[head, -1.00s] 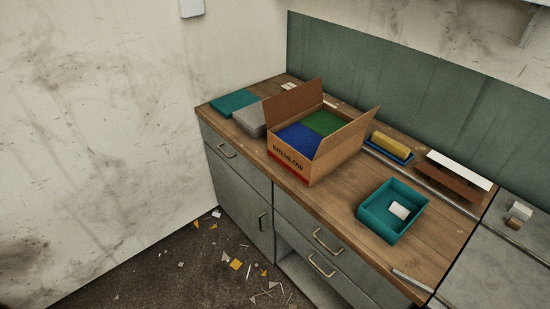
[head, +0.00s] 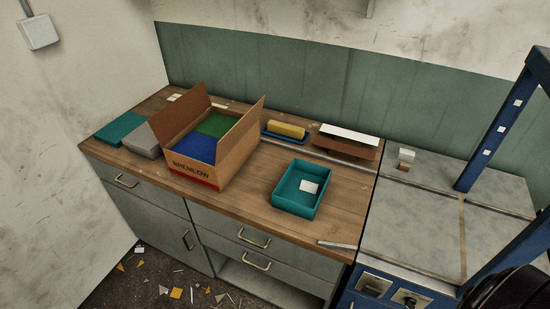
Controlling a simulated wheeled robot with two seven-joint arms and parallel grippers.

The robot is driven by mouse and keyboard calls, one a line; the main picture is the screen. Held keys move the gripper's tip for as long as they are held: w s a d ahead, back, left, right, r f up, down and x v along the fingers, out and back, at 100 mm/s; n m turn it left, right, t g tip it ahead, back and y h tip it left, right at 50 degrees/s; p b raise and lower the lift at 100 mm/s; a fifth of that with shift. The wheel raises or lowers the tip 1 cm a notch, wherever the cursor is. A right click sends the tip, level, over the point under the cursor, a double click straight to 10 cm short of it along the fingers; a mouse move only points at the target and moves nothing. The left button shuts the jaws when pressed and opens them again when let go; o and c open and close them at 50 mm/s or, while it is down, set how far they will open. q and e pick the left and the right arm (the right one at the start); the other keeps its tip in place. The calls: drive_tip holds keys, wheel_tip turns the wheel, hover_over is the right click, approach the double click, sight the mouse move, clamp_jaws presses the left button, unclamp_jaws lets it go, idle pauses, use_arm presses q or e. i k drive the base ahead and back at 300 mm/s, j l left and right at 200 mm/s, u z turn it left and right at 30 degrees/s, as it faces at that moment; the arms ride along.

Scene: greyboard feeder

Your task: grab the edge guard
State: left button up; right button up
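No part is clearly marked as the edge guard. A long piece with a white upper strip and a brown lower strip (head: 347,140) lies at the back right of the wooden bench, and its shape could fit an edge guard. A thin pale strip (head: 337,245) lies at the bench's front right corner; I cannot tell which of the two is the edge guard. Neither of my grippers shows in the head view.
An open cardboard box (head: 222,160) holds blue and green stacks. A yellow block (head: 286,130) sits in a blue dish. Blue-framed machinery (head: 490,145) stands right. Scraps litter the floor.

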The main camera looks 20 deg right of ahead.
sight(407, 156)
drive_tip(key=z, duration=1.8)
